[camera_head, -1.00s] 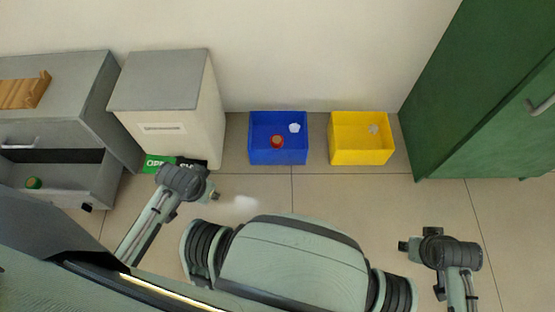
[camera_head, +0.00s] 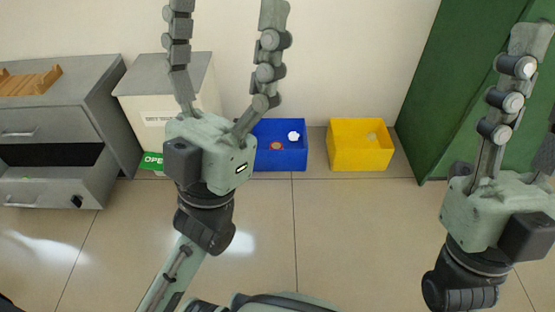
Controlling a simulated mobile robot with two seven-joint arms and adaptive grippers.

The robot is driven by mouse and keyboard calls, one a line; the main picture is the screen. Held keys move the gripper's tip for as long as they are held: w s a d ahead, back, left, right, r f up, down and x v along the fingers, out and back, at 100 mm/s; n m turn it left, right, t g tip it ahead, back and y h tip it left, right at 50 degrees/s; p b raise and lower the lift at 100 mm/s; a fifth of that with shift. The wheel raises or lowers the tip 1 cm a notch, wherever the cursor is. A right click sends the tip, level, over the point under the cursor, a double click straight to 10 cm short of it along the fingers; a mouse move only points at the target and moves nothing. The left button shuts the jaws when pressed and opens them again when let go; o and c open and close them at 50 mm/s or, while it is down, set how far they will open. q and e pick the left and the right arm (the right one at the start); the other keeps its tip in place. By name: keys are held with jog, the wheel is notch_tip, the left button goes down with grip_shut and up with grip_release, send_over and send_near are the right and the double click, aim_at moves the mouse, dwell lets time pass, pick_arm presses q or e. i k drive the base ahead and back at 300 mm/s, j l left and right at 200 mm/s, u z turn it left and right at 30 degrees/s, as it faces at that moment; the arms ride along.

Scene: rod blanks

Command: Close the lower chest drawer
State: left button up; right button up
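The grey chest (camera_head: 98,85) stands at the left. Its lower drawer (camera_head: 92,186) is pulled out, with a dark gap above it and a handle (camera_head: 20,202) on its front. The upper drawer (camera_head: 30,128) looks shut. My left gripper (camera_head: 227,8) is open and empty, raised right of the chest and apart from the drawer, fingers pointing up the picture. My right gripper (camera_head: 527,45) is at the far right; one finger shows clearly and the other is mostly cut off by the edge.
A wooden rack (camera_head: 30,82) lies on the chest. A pale cabinet (camera_head: 140,105) with a green sign (camera_head: 152,160) stands beside it, partly behind my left gripper. A blue bin (camera_head: 292,160), a yellow bin (camera_head: 360,158) and a green cabinet (camera_head: 440,90) line the wall. The floor before the drawer is clear.

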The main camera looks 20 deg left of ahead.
aim_at(47, 186)
jog(key=u, duration=2.35)
jog(key=i+j+z, duration=0.35)
jog(key=i, duration=0.25)
jog(key=i+j+z, duration=0.35)
jog(key=i+j, duration=0.15)
jog(key=i+j+z, duration=0.35)
jog(key=i+j, duration=0.15)
jog(key=j, duration=0.15)
